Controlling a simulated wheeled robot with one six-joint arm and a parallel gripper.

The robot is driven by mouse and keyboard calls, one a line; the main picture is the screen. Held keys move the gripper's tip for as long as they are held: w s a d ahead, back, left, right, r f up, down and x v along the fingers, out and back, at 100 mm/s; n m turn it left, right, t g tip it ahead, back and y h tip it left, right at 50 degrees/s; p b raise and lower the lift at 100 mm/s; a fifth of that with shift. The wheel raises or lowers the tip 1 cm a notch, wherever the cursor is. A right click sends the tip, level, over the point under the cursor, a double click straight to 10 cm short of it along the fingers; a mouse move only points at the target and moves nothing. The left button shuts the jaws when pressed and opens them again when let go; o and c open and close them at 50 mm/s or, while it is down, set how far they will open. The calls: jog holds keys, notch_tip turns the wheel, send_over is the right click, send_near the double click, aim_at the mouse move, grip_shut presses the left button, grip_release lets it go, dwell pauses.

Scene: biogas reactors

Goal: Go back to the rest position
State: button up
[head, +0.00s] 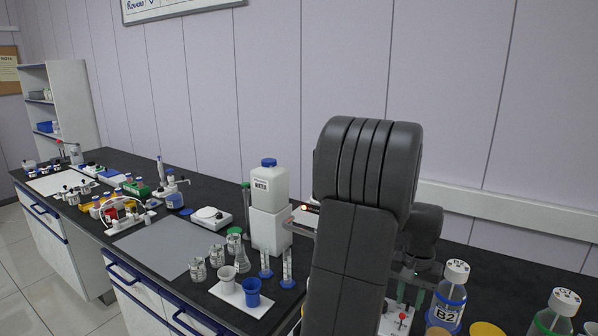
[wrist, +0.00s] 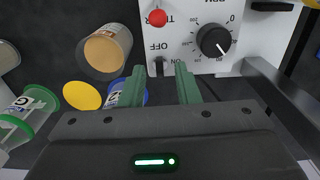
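My gripper (wrist: 160,85) shows in the wrist view with its two green fingers apart and nothing visible between them. The fingers point toward the front panel of a white device (wrist: 190,45), near its OFF/ON switch (wrist: 160,67). I cannot tell whether they touch it. The panel also has a black dial (wrist: 213,40) and a red knob (wrist: 157,17). In the head view, my dark arm fills the right centre and hides much of the bench behind it. Part of the device, with its red knob (head: 403,318), shows low beside the arm.
Bottle B2 (head: 449,297) and another labelled bottle (head: 556,314) stand at the right. A tan-topped container (wrist: 107,50) and a yellow disc (wrist: 82,95) are left of the fingers. A white water canister (head: 269,184) and a cup tray (head: 240,299) lie left of my arm.

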jog(key=shift+f, duration=0.3)
jog(key=shift+r, duration=0.15)
